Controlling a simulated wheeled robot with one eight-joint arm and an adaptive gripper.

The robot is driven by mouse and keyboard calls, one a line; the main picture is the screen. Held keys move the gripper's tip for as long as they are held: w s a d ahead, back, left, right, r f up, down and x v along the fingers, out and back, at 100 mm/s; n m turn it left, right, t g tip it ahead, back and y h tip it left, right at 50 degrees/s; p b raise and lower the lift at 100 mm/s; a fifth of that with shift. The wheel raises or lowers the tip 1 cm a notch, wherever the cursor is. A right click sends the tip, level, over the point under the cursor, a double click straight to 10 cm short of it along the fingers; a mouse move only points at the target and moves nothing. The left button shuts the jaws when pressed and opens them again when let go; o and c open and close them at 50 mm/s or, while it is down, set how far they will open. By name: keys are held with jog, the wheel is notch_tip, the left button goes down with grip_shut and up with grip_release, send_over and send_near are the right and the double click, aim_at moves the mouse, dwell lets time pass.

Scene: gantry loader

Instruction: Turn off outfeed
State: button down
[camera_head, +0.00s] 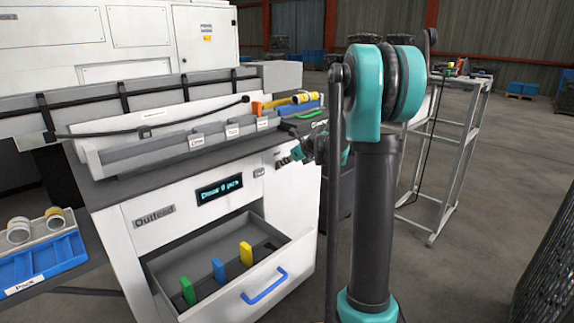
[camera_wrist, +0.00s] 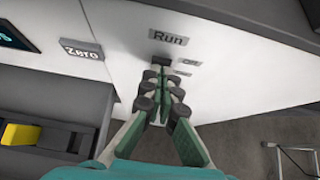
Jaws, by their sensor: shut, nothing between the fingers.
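The white outfeed cabinet (camera_head: 180,190) carries an "Outfeed" label (camera_head: 154,217). In the wrist view its panel has a "Run" label (camera_wrist: 170,38) with a small dark switch (camera_wrist: 160,61) below it. Small tags beside the switch include one that seems to read "Off" (camera_wrist: 188,62). My gripper (camera_wrist: 163,78) is shut and empty, its fingertips at or just short of the switch and partly covering it. I cannot tell whether they touch, nor which way the switch is set. In the head view my gripper (camera_head: 308,152) is small and partly hidden by my arm beside the cabinet's right side.
The cabinet's drawer (camera_head: 285,305) stands open, with green, blue and yellow pieces inside. A lit display (camera_head: 219,189) and a "Zero" label (camera_wrist: 82,50) are left of the switch. A blue tray (camera_head: 45,262) is at the left. A grey stand (camera_head: 470,150) is at the right.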

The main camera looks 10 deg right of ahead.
jog(key=shift+w+a+r, duration=0.15)
jog(key=shift+w+a, duration=0.1)
jog(key=shift+w, duration=0.05)
jog(key=shift+r, duration=0.15)
jog(key=shift+r, duration=0.65)
jog(key=v, duration=1.3)
jog(key=shift+r, duration=0.15)
